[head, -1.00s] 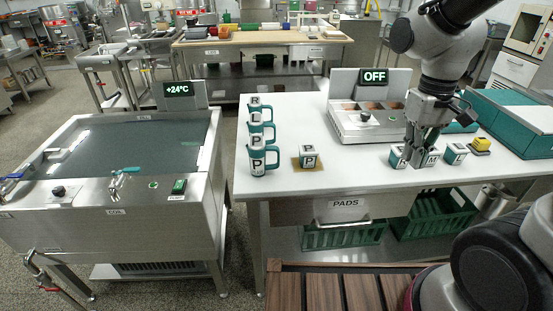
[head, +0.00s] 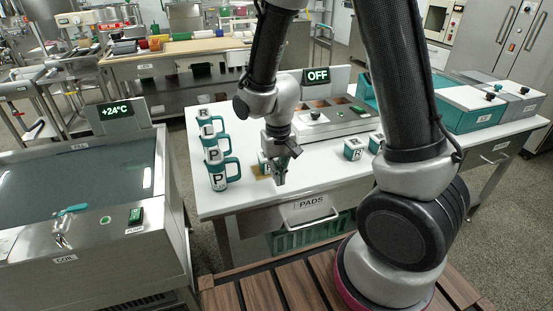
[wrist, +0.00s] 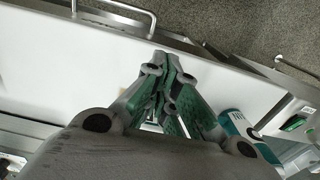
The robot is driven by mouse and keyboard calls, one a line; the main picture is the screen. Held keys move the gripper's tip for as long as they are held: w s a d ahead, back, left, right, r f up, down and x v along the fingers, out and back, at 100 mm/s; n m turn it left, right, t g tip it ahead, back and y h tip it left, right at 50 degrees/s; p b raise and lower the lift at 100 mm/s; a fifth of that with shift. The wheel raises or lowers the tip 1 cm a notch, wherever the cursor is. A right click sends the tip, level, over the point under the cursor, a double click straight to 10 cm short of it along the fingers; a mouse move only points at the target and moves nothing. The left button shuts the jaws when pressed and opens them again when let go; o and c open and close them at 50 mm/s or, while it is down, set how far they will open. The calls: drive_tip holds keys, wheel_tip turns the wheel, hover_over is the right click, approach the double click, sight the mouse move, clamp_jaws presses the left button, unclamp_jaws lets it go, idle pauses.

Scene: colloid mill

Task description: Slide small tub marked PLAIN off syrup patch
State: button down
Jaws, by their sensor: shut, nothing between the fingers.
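The small white tub with teal sides, marked P in the earlier head view, is now mostly hidden behind my gripper (head: 280,180); only a sliver of the tub (head: 262,158) shows. The brown syrup patch (head: 259,171) shows under and beside it, on the white table. My gripper is shut and empty, pointing down just in front of the tub's right side. I cannot tell whether it touches the tub. In the wrist view, the closed fingers (wrist: 166,68) point toward the table's front edge.
Teal mugs with letter labels (head: 221,174) stand in a row left of the tub. Other small tubs (head: 353,149) stand to the right, partly behind my arm. A steel unit reading OFF (head: 318,122) stands behind. White table (head: 310,183) is clear in front.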

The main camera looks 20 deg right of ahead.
drive_tip(key=w, duration=0.1)
drive_tip(key=w+f, duration=0.1)
drive_tip(key=w, duration=0.1)
drive_tip(key=shift+f, duration=0.15)
drive_tip(key=shift+w, duration=0.5)
drive_tip(key=w, duration=1.5)
drive_tip(key=shift+w, duration=0.2)
drive_tip(key=shift+s, duration=0.1)
